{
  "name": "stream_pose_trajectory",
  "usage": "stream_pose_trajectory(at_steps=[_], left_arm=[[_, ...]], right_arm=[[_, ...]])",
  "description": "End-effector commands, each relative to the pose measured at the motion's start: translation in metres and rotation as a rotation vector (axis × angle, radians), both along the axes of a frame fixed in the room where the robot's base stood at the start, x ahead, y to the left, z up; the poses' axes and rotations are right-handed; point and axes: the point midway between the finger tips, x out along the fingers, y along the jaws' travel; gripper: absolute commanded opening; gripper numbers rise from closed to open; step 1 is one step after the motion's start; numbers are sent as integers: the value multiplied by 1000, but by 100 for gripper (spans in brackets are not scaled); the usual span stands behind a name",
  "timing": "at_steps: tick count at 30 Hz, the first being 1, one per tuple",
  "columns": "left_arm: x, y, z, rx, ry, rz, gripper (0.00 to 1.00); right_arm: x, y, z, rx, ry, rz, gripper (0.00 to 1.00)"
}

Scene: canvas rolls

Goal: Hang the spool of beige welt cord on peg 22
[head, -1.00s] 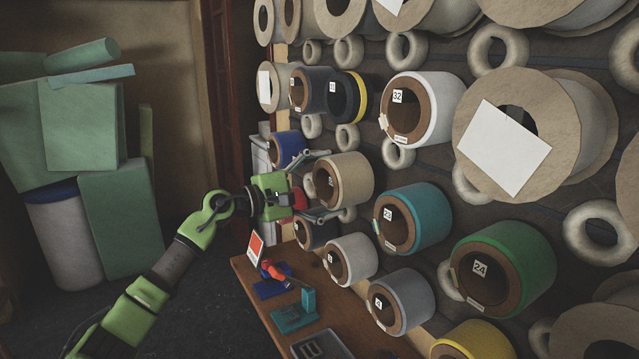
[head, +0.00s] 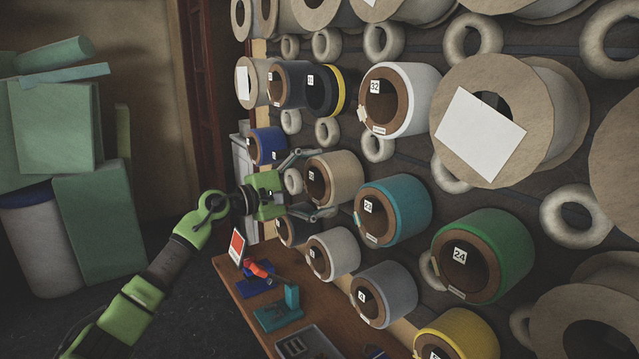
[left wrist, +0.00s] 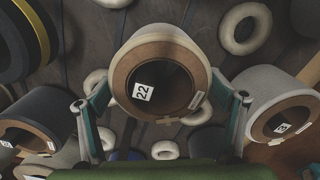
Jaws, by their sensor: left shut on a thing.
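The spool of beige welt cord (head: 345,177) has a brown core and is in line with the other spools on the rack. It also fills the middle of the left wrist view (left wrist: 170,42). My left gripper (head: 308,184) is shut on this spool, with one finger on each side. My right gripper is not in view.
A teal spool (head: 405,205) hangs to the right, a pale grey spool (head: 340,247) below and a white spool (head: 421,95) above right. A blue spool (head: 270,145) is to the left. A wooden bench (head: 235,278) with tools stands below.

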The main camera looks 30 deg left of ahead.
Motion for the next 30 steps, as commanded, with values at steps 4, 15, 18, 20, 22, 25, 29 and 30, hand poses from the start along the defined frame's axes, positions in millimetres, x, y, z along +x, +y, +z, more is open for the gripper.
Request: stream_pose_trajectory(at_steps=[4,15,18,20,22,25,29,30], left_arm=[[0,0,2,-1,-4,1,99],[-2,1,-1,1,2,0,100],[-8,4,-2,1,3,2,100],[-14,7,-2,1,4,2,100],[-22,10,-2,3,4,1,100],[-35,15,-2,2,4,1,100],[-52,22,-2,0,3,1,100],[-57,24,-2,0,3,1,100]], right_arm=[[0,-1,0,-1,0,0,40],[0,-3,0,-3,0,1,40],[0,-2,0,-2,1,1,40],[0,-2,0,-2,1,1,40],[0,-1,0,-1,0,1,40],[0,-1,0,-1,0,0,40],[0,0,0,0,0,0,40],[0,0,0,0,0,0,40]])
